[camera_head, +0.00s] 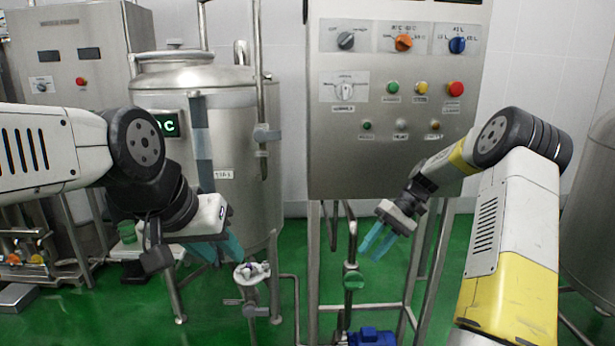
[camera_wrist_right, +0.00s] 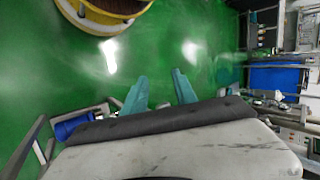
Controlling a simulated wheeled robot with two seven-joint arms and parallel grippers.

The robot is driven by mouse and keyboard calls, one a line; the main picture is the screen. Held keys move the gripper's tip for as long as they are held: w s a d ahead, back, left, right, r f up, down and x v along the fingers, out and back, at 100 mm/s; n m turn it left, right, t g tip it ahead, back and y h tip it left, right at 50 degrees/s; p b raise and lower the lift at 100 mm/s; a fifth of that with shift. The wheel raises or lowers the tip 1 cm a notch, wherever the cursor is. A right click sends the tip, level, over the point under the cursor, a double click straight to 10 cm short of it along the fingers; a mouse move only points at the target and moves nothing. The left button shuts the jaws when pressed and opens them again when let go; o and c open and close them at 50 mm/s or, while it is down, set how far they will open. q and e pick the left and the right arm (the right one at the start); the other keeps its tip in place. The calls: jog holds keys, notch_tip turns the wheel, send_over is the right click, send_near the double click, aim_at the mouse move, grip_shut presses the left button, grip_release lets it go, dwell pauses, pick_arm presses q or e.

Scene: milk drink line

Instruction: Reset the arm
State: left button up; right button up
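My right gripper (camera_head: 378,242) hangs in front of the lower part of the steel control panel, its teal fingers pointing down and left. In the right wrist view its two fingers (camera_wrist_right: 160,90) stand apart with nothing between them but green floor. My left gripper (camera_head: 226,248) is at the left, in front of the steel tank, with teal fingers pointing down and right. Its fingers overlap in the view, so their gap is hard to judge.
The control panel (camera_head: 340,150) with knobs and buttons stands at the centre back. A steel tank (camera_head: 245,130) stands behind my left arm. A valve (camera_head: 252,272) on a pipe is close to my left gripper. A blue motor (camera_head: 372,338) sits low on the green floor (camera_head: 290,235).

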jog(key=s+a+r+t+h, duration=0.3)
jog(key=s+r+t+h, duration=0.15)
jog(key=s+r, duration=0.9)
jog(key=s+r+m+t, duration=0.2)
jog(key=s+r+t, duration=0.2)
jog(key=s, duration=0.8)
jog(key=shift+s+a+t+h, duration=0.2)
jog(key=shift+t+h, duration=0.25)
jog(key=shift+t, duration=0.1)
jog(key=shift+r, duration=0.1)
